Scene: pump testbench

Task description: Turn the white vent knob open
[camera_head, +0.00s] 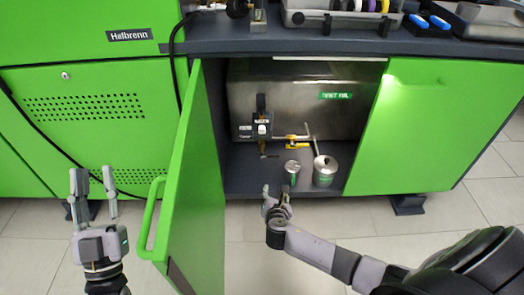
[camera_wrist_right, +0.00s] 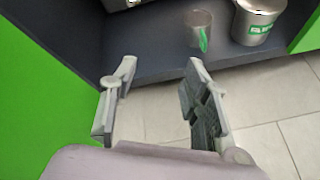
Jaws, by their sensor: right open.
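Inside the open cabinet, a small white knob (camera_head: 262,129) shows on an upright fitting with black and brass-coloured parts, in front of the metal tank (camera_head: 345,115). It is small, and its turn position cannot be told. It is not visible in the right wrist view. My right gripper (camera_head: 277,191) is at the cabinet's front opening, below and in front of the knob, apart from it. In the right wrist view my right gripper (camera_wrist_right: 160,70) is open and empty. My left gripper (camera_head: 92,172) is open and empty, outside the cabinet left of the door.
The green door (camera_head: 195,180) stands open left of my right gripper. A metal cup (camera_head: 291,172) and a larger metal can (camera_head: 325,172) stand on the cabinet floor to the right. A yellow-handled valve (camera_head: 297,142) is right of the knob. The countertop edge (camera_head: 330,45) runs above.

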